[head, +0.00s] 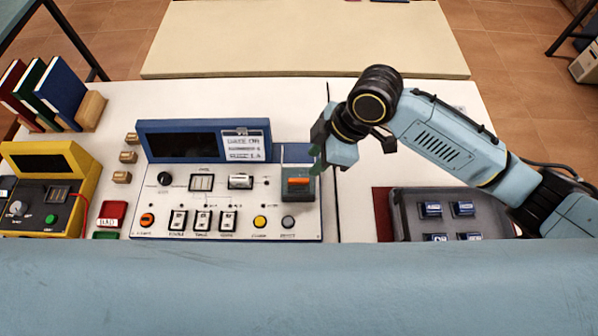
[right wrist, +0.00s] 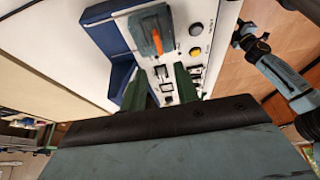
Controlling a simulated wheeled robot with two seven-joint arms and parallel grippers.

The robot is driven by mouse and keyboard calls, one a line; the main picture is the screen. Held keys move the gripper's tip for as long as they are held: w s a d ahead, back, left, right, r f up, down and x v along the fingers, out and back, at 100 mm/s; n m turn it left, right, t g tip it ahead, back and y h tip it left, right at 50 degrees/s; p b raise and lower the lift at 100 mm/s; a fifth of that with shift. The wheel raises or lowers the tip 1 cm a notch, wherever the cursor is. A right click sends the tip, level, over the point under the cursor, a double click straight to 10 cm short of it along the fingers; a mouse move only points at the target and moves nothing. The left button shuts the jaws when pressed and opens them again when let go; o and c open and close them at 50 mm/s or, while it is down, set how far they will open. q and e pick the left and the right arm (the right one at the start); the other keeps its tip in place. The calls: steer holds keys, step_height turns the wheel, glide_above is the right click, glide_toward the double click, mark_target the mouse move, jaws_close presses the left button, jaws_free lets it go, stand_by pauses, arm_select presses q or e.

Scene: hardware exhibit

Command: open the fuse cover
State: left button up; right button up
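The fuse holder (head: 298,194) is a small grey block with an orange fuse (head: 299,181) at the right end of the white control panel. A thin see-through cover (head: 296,156) with a dark outline seems to stand up at its back edge; its exact angle is hard to tell. My right gripper (head: 315,163) is just right of the cover, fingers pointing left and down. In the right wrist view its two green fingers (right wrist: 160,86) are apart with nothing clear between them, and the orange fuse (right wrist: 157,41) lies beyond them. An arm of mine at the right there ends in a dark gripper (right wrist: 247,40), too small to read.
The white panel (head: 148,205) carries switches and buttons. A blue display housing (head: 178,126) stands behind it. A grey tray (head: 403,213) with several dark blocks lies under my right arm. A yellow device (head: 83,170) and books (head: 60,92) are at left. My blue body hides the front.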

mark_target(296, 180)
steer(key=x, duration=0.9)
steer(key=shift+a+f, duration=0.15)
steer(key=shift+f, duration=0.2)
steer(key=shift+c, duration=0.3)
steer(key=shift+w, duration=0.1)
jaws_close()
